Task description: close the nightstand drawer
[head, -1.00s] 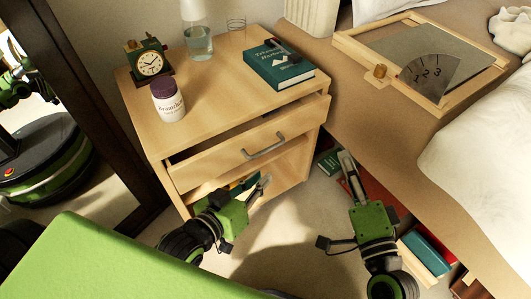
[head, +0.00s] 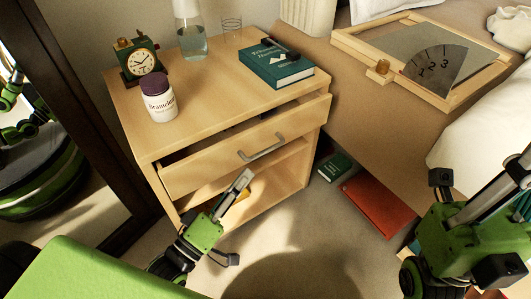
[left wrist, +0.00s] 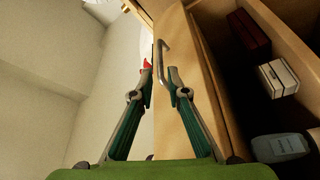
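The wooden nightstand (head: 215,90) stands against the wall. Its drawer (head: 215,163) is partly pulled out, with a dark gap behind the top edge of its front. The drawer has a grey bar handle (head: 262,147), which also shows in the left wrist view (left wrist: 163,60) beyond the fingertips.
A clock (head: 139,62), a jar (head: 158,100), a carafe (head: 191,35), a glass (head: 232,35) and a teal book (head: 277,65) stand or lie on top. A dark-framed mirror (head: 95,120) is left.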

